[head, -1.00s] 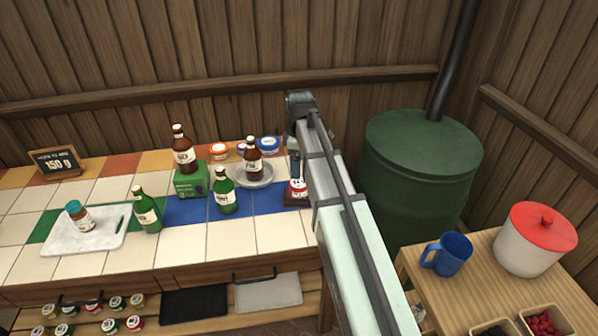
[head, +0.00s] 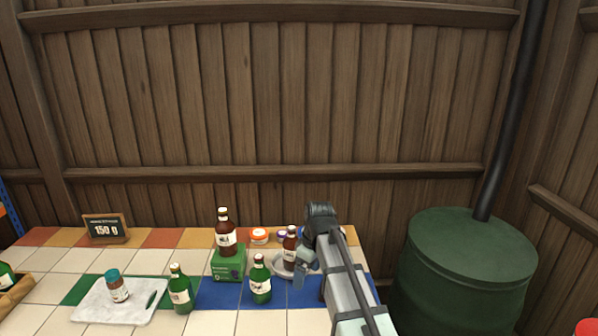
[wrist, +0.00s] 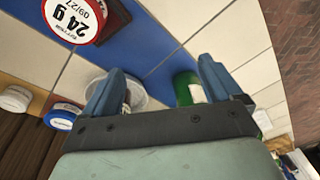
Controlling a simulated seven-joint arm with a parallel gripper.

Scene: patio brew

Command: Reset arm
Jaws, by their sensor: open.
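My gripper (head: 304,268) hangs at the right end of the tiled counter, beside the brown bottle (head: 290,248) on a pale plate (head: 278,268). In the wrist view my gripper (wrist: 160,80) has its two blue fingers wide apart, with nothing held between them. The tiled surface shows beyond them. Part of the plate (wrist: 138,92) shows by the left finger, and a green bottle (wrist: 187,88) by the right finger. My arm hides the counter's right end in the head view.
A brown bottle (head: 225,235) stands on a green box (head: 229,264). Green bottles (head: 181,290) (head: 260,282) stand in front. A marble board (head: 90,305) holds a small jar (head: 118,288). A red-rimmed jar (wrist: 72,20) lies close in the wrist view. A green tank (head: 465,265) stands right.

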